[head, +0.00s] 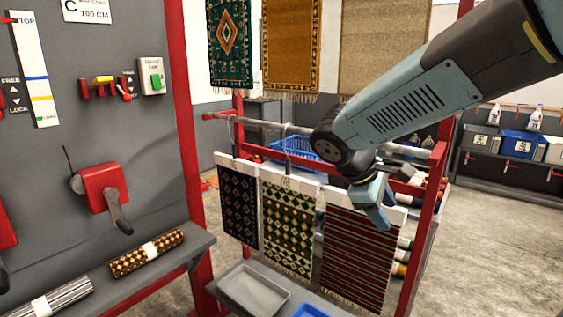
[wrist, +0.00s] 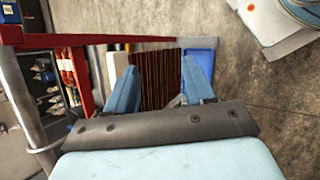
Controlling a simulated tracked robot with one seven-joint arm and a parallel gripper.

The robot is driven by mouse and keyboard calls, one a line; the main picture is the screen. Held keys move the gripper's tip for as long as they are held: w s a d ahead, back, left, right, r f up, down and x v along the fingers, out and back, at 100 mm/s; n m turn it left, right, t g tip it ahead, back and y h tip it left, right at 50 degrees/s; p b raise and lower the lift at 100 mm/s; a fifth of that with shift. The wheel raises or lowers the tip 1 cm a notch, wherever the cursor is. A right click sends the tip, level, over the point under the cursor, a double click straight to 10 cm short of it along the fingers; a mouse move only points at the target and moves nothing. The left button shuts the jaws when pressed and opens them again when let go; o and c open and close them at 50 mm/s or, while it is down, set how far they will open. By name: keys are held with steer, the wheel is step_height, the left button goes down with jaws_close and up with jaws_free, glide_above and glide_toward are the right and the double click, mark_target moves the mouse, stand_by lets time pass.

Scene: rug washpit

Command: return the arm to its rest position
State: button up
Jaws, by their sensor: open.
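My gripper (head: 377,205) hangs from my blue-grey arm on the right of the head view, in front of the striped dark red rug (head: 350,248). In the wrist view my gripper (wrist: 160,82) has its two blue fingers spread apart with nothing between them touching both. The striped rug (wrist: 155,78) shows behind the gap between the fingers. From these views I cannot tell whether a finger touches the rug or its white holder. My arm reaches in from the upper right of the head view, bent down at the wrist.
A red frame (head: 433,230) stands close to my gripper on the right. A patterned green rug (head: 288,225) hangs to its left. A grey tray (head: 252,290) lies below. A grey panel (head: 90,130) with a red crank (head: 103,188) fills the left. Open floor (head: 495,240) lies at right.

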steer(key=s+d+r+m+t+y, duration=0.2)
steer(key=s+m+y, duration=0.4)
steer(key=s+m, duration=0.4)
step_height(320, 180, up, 2)
steer(key=shift+s+r+m+t+y, duration=0.2)
steer(key=shift+s+m+t+y, duration=0.1)
steer(key=shift+m+t, duration=0.4)
